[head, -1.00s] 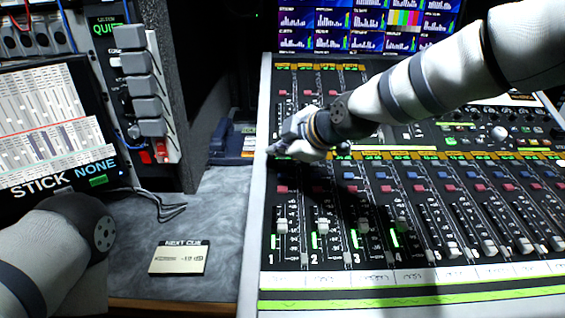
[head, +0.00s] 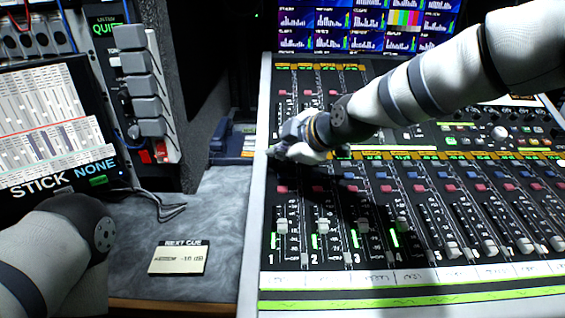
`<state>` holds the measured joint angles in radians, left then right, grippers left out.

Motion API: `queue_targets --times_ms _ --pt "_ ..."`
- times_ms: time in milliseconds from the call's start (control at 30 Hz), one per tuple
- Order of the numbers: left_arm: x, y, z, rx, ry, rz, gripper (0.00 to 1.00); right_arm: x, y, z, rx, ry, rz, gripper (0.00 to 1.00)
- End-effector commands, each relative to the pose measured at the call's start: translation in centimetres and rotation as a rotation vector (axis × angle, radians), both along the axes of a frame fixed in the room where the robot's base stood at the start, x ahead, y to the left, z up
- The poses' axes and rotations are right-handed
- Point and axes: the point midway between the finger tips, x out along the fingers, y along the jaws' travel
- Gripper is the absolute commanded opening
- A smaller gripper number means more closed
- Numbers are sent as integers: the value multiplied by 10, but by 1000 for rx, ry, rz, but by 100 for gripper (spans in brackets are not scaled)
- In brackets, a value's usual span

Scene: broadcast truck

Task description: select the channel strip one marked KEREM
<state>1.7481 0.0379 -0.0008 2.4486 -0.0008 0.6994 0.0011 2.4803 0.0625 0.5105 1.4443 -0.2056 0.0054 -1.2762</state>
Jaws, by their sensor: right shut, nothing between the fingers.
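The mixing console (head: 395,305) fills the right half of the head view, with several numbered channel strips. Strip one (head: 271,225) is the leftmost, with a pink-red button, a fader (head: 281,227) and a green-lit meter. The orange name displays (head: 400,155) and the white label row (head: 330,279) are too small to read, so I cannot make out KEREM. My right gripper (head: 276,153) is shut and empty, over the top of strip one's lower section by the console's left edge. It hides strip one's name display. I cannot tell whether it touches the panel. My left gripper is out of view.
A NEXT CUE card (head: 178,259) lies on the grey desk left of the console; its small line is hard to read. A screen (head: 45,130) reading STICK NONE and a stack of grey switches (head: 145,85) stand at left. Monitors (head: 360,25) are behind.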

Motion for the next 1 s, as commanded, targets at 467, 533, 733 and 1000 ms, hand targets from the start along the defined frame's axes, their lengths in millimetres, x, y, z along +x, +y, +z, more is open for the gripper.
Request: queue_targets --times_ms 467,533,733,1000 --pt "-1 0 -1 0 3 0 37 0 0 -4 -1 0 1 0" --pt "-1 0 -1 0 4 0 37 1 0 -5 -1 0 1 0" --pt "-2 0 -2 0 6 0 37 1 0 -8 -2 1 0 0" --pt "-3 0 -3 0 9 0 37 1 0 -11 -1 2 0 0"
